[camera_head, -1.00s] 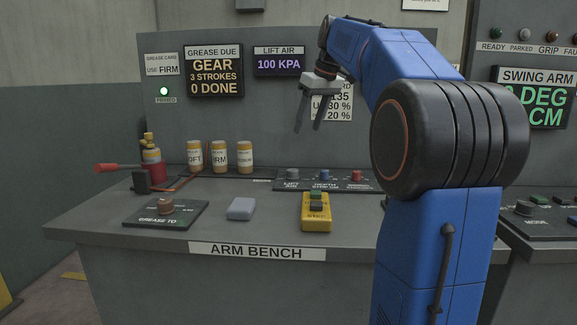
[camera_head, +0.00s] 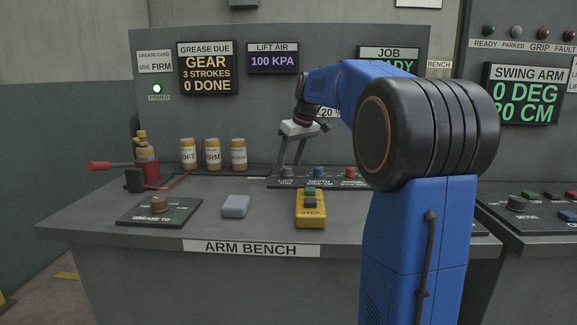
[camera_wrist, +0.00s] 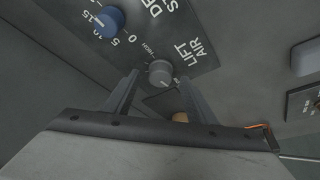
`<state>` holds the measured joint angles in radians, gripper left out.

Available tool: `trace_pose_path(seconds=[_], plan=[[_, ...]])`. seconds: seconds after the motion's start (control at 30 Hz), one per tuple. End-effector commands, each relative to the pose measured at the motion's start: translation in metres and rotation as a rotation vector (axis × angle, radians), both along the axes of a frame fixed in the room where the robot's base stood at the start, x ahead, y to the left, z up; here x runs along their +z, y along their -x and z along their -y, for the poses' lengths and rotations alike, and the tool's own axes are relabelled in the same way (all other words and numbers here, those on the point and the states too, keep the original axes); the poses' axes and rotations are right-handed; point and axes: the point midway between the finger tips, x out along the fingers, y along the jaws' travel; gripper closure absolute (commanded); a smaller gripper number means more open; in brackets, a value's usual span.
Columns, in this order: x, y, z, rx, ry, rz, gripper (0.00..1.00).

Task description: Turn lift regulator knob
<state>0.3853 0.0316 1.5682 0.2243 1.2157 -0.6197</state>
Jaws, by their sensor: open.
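The lift air regulator knob (camera_wrist: 160,73) is a small grey round knob on a dark panel labelled LIFT AIR, with a white pointer line and a HIGH mark beside it. In the head view the knob (camera_head: 288,172) sits at the left end of the panel, just by my fingertips. My gripper (camera_head: 288,165) reaches down over it with two grey fingers. In the wrist view my gripper (camera_wrist: 162,80) is open, with one finger to each side of the knob; contact is not visible. The LIFT AIR display (camera_head: 273,59) reads 100 KPA.
A blue depth stop knob (camera_wrist: 108,21) is beside it, and a red knob (camera_head: 349,171) is further right. A yellow STEP box (camera_head: 310,210), a grey block (camera_head: 236,206) and several grease cartridges (camera_head: 213,154) stand on the bench.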

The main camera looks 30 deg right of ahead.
Motion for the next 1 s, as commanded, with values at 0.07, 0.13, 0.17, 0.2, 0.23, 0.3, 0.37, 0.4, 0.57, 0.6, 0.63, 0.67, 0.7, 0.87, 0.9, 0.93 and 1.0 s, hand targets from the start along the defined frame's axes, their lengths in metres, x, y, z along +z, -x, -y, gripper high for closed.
trace_pose_path(seconds=[0.07, 0.13, 0.17, 0.2, 0.23, 0.3, 0.37, 0.4, 0.57, 0.6, 0.63, 0.67, 0.7, 0.87, 0.9, 0.93, 1.0], plan=[[-0.007, -0.003, -0.001, 0.000, -0.001, -0.001, 0.49], [-0.012, -0.005, -0.001, 0.000, 0.000, 0.000, 0.49], [-0.013, -0.005, -0.001, 0.000, 0.000, 0.000, 0.49], [-0.015, -0.006, -0.001, 0.000, 0.000, 0.000, 0.49], [-0.015, -0.006, -0.001, 0.000, 0.000, 0.000, 0.49], [-0.016, -0.006, -0.002, 0.000, 0.000, 0.000, 0.49], [-0.017, -0.007, -0.002, 0.000, 0.000, 0.000, 0.49], [-0.017, -0.007, -0.002, 0.000, 0.000, 0.000, 0.49], [-0.016, -0.007, -0.002, 0.000, 0.000, 0.000, 0.58], [-0.016, -0.007, -0.002, 0.000, 0.000, 0.000, 0.68], [-0.016, -0.007, -0.002, 0.000, 0.000, 0.000, 0.75], [-0.016, -0.007, -0.002, 0.000, 0.000, 0.000, 0.82], [-0.016, -0.007, -0.002, 0.000, 0.000, 0.000, 0.90], [-0.016, -0.007, -0.002, -0.002, 0.000, 0.000, 0.89], [-0.016, -0.006, -0.002, -0.005, 0.000, 0.000, 0.89], [-0.016, -0.006, -0.002, -0.009, 0.001, 0.000, 0.89], [-0.016, -0.006, -0.002, -0.023, 0.000, 0.000, 0.89]])
